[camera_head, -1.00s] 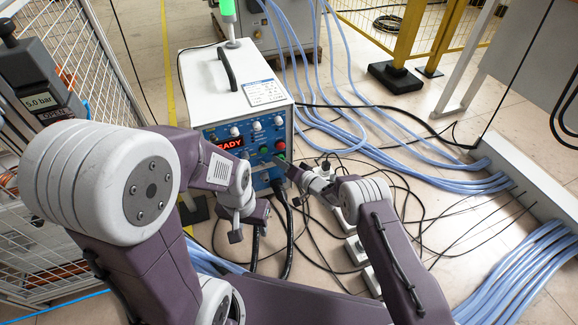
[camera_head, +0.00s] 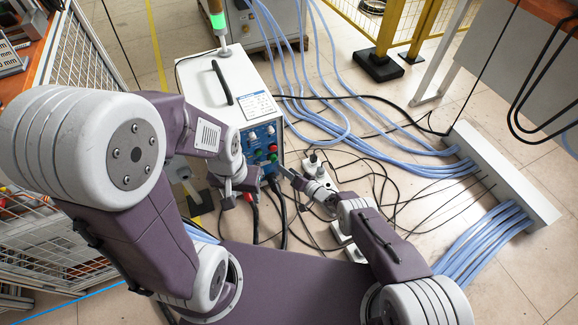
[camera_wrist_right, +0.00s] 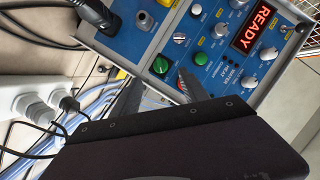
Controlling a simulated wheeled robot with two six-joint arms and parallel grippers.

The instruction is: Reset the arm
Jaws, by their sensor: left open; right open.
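The induction heater (camera_head: 208,88) is a white box with a black top handle and a blue front panel (camera_head: 262,140). My left gripper (camera_head: 238,200) is open, low in front of the heater's left side; no object shows between its fingers. My right gripper (camera_head: 298,168) is open, in front of the panel's lower right. In the right wrist view its two dark fingers (camera_wrist_right: 160,92) are spread and empty below the panel's green buttons (camera_wrist_right: 178,57). The display (camera_wrist_right: 264,24) reads READY there. In the head view my left arm hides part of the panel.
A lamp (camera_head: 221,28) glowing green stands on the heater. Blue hoses (camera_head: 375,135) and black cables lie across the floor. A wire-mesh fence (camera_head: 85,60) stands left, yellow posts (camera_head: 385,30) at the back. A pale channel (camera_head: 500,170) lies right.

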